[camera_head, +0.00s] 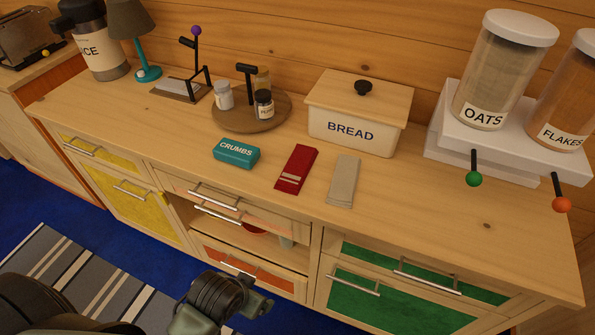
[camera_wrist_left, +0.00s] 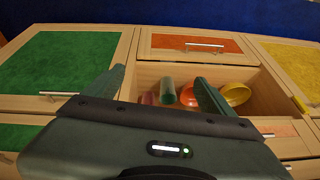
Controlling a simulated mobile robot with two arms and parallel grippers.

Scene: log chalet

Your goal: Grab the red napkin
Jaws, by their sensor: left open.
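The red napkin (camera_head: 297,169) lies folded flat on the wooden sideboard top, with pale stripes near its front end. A beige napkin (camera_head: 343,181) lies just to its right, and a teal crumbs box (camera_head: 236,153) stands to its left. My left arm shows at the bottom of the head view, in front of the sideboard and below its top. In the left wrist view my left gripper (camera_wrist_left: 158,76) is open, with nothing seen between its fingers. It faces the sideboard front, apart from the napkin, which is not in that view. My right gripper is not seen.
A bread box (camera_head: 352,133) and a round tray (camera_head: 222,123) with jars stand behind the napkins. A white cereal dispenser (camera_head: 440,150) stands at right. Drawer handles (camera_head: 215,199) stick out in front. An open compartment (camera_wrist_left: 262,95) holds cups and bowls.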

